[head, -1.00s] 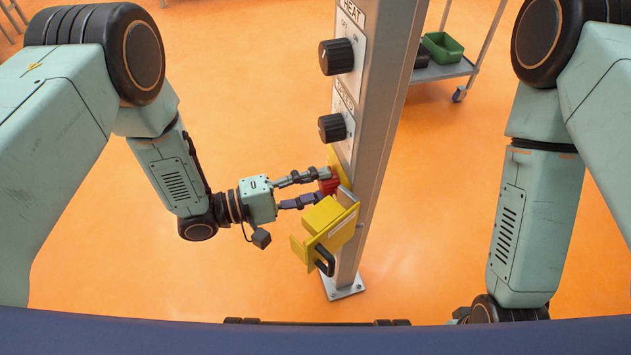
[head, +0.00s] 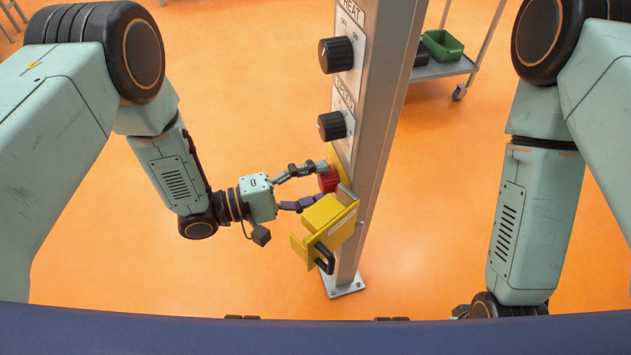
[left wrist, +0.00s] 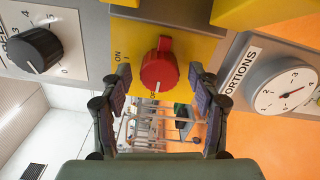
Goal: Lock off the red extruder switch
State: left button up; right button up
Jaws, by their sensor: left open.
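The red extruder switch (head: 327,182) is a round knob on a yellow plate on the side of the grey post. In the left wrist view the red knob (left wrist: 158,72) has its white mark pointing down toward a partly legible label; "ON" is printed to its left. My left gripper (head: 319,181) is open, its fingers on either side of the knob with gaps visible in the left wrist view (left wrist: 160,85). A yellow hinged cover (head: 325,214) with a black handle-like loop (head: 324,258) hangs open just below the switch. My right gripper is out of view.
Black knobs sit above on the post: the HEAT knob (head: 337,55) and another (head: 333,126). A dial marked PORTIONS (left wrist: 286,91) is on the right in the left wrist view. A cart (head: 444,68) with a green bin (head: 442,46) stands behind. The orange floor is clear around the post.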

pick_arm(q)
jog(key=v, duration=1.2)
dwell(0.4)
